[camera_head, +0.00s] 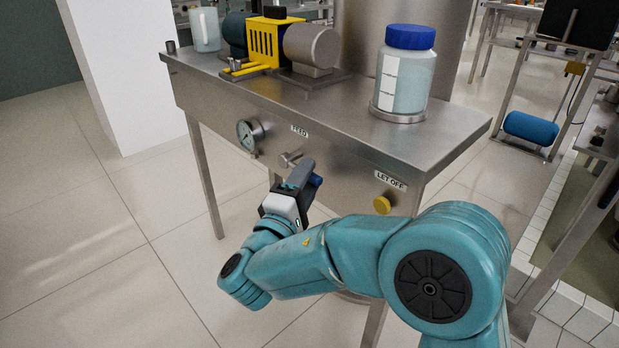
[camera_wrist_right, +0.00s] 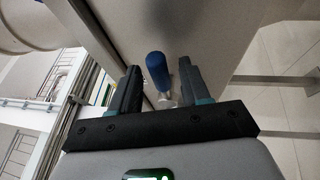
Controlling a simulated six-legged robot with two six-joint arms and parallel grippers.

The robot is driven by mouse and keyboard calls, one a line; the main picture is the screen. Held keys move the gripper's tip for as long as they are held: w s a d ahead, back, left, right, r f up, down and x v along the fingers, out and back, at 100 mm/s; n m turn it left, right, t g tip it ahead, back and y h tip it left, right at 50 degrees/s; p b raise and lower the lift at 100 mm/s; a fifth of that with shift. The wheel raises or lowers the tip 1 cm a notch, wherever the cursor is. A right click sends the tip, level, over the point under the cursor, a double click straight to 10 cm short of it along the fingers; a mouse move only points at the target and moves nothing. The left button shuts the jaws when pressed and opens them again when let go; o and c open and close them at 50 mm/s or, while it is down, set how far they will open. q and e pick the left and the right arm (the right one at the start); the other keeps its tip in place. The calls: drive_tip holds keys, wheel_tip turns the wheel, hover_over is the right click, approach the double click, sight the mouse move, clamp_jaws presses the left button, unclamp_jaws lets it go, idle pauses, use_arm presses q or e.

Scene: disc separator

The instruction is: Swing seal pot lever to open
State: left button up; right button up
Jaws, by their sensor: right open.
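A lever with a blue handle (camera_head: 315,180) sits on the front of the steel cabinet (camera_head: 330,140), near a silver valve fitting (camera_head: 290,159). My right gripper (camera_head: 303,174) is in front of it and hides part of it. In the right wrist view the blue handle (camera_wrist_right: 157,70) lies between the two dark fingers of the right gripper (camera_wrist_right: 160,76), with a silver piece below it. The fingers are apart and do not appear closed on the handle. My left gripper is not in view.
On the cabinet top stand a blue-lidded bottle (camera_head: 405,78), a motor-and-pump unit with a yellow guard (camera_head: 264,42) and a jug (camera_head: 205,30). The floor at left is clear.

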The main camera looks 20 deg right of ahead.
drive_tip(key=shift+x, duration=0.9)
clamp_jaws()
drive_tip(key=shift+r+n+y+p, duration=0.3)
drive_tip(key=shift+r+n+p, duration=0.25)
drive_tip(key=shift+p, duration=0.25)
drive_tip(key=n+p, duration=0.1)
drive_tip(key=p, duration=0.1)
drive_tip(key=r+n+p, duration=0.1)
drive_tip(key=r+n+y+p, duration=0.1)
drive_tip(key=n+p, duration=0.1)
drive_tip(key=shift+w+a+r+g+p, duration=0.15)
drive_tip(key=shift+w+r+g+p, duration=0.15)
drive_tip(key=shift+g+p, duration=0.1)
drive_tip(key=shift+w+a+r+n+g+y+p, duration=0.1)
drive_tip(key=shift+w+n+g+y+p, duration=0.1)
drive_tip(key=shift+n+p, duration=0.3)
drive_tip(key=shift+w+r+n+g+y+p, duration=0.1)
drive_tip(key=shift+n+y+p, duration=0.1)
drive_tip(key=shift+n+p, duration=0.3)
unclamp_jaws()
